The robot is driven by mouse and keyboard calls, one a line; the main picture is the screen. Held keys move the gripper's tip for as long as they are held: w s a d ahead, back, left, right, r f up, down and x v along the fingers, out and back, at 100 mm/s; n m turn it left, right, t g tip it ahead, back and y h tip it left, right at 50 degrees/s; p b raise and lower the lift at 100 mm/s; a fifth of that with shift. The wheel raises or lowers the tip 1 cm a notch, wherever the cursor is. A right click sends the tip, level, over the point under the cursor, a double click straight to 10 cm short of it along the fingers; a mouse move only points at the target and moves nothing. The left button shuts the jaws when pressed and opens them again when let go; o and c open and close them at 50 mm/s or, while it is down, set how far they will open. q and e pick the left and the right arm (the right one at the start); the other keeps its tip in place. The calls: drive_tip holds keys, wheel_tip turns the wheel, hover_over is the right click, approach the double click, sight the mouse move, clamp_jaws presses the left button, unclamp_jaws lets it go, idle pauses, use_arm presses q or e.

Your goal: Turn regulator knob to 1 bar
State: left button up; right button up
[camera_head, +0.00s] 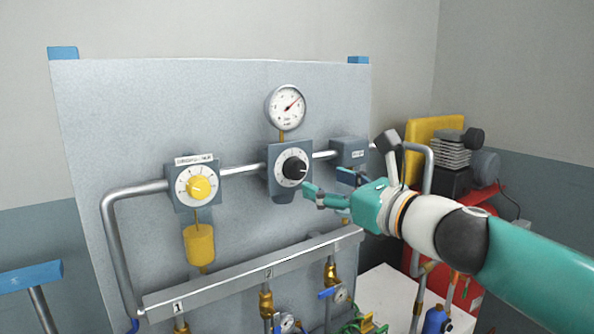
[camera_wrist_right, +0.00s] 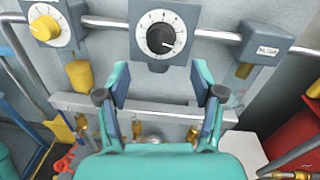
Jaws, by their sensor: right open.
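The black regulator knob (camera_head: 295,168) sits on a white dial on a grey block on the panel. It also shows in the right wrist view (camera_wrist_right: 160,39), its white mark pointing right and slightly down; the scale numbers are too small to read. Above it, a round pressure gauge (camera_head: 286,107) has a red needle pointing up and right. My right gripper (camera_head: 325,183) is open and empty, in front of and just right of and below the knob. In the wrist view its spread fingers (camera_wrist_right: 161,80) lie below the dial, apart from the knob. My left gripper is out of view.
A yellow knob (camera_head: 202,188) on a similar dial sits to the left, with a yellow cylinder (camera_head: 200,245) below. A grey box (camera_head: 349,151) is right of the regulator on the same pipe. A ledge (camera_head: 240,275) with valves runs below. A compressor (camera_head: 450,165) stands at right.

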sight(298, 173)
drive_tip(key=p+x, duration=0.1)
drive_tip(key=x, duration=0.6)
drive_tip(key=shift+w+a+p, duration=0.15)
drive_tip(key=shift+w+p, duration=0.05)
drive_tip(key=shift+p, duration=0.1)
drive_tip(key=shift+c, duration=0.3)
drive_tip(key=c, duration=1)
drive_tip(key=shift+a, duration=0.25)
drive_tip(key=shift+c, duration=0.4)
drive_tip(key=shift+w+d+f, duration=0.1)
drive_tip(key=shift+d, duration=0.05)
